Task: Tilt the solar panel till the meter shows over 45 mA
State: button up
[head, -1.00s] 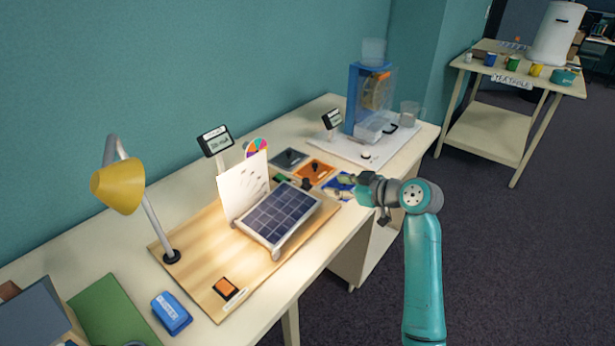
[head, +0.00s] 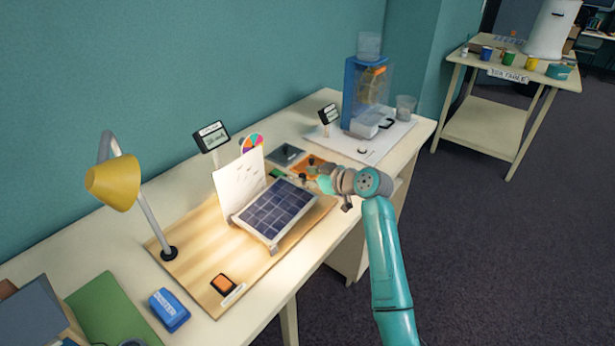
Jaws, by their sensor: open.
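The solar panel (head: 272,210), dark blue cells in a pale frame, sits tilted on a wooden board in front of an upright white card (head: 240,187). A small meter (head: 212,137) stands on a post behind the card; its reading is too small to make out. My gripper (head: 319,181) is open, to the right of the panel and apart from it, above the coloured plates. Its fingertips are small and partly hidden. The yellow lamp (head: 113,182) leans over the left of the board.
An orange switch (head: 223,284) is at the board's front, with a blue box (head: 169,310) to its left. Grey (head: 286,155) and orange plates lie behind my gripper. A second meter (head: 328,114) and a blue water-wheel device (head: 365,95) stand farther back. Floor is clear at right.

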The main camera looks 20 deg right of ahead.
grip_shut()
jog(key=shift+n+t+h, duration=0.4)
jog(key=shift+n+h, duration=0.1)
jog(key=shift+n, duration=0.4)
jog(key=r, duration=0.1)
jog(key=s+a+r, duration=0.1)
jog(key=r, duration=0.2)
jog(key=shift+s+a+r, duration=0.15)
jog(key=shift+a+r, duration=0.15)
jog(key=shift+a, duration=0.05)
grip_release()
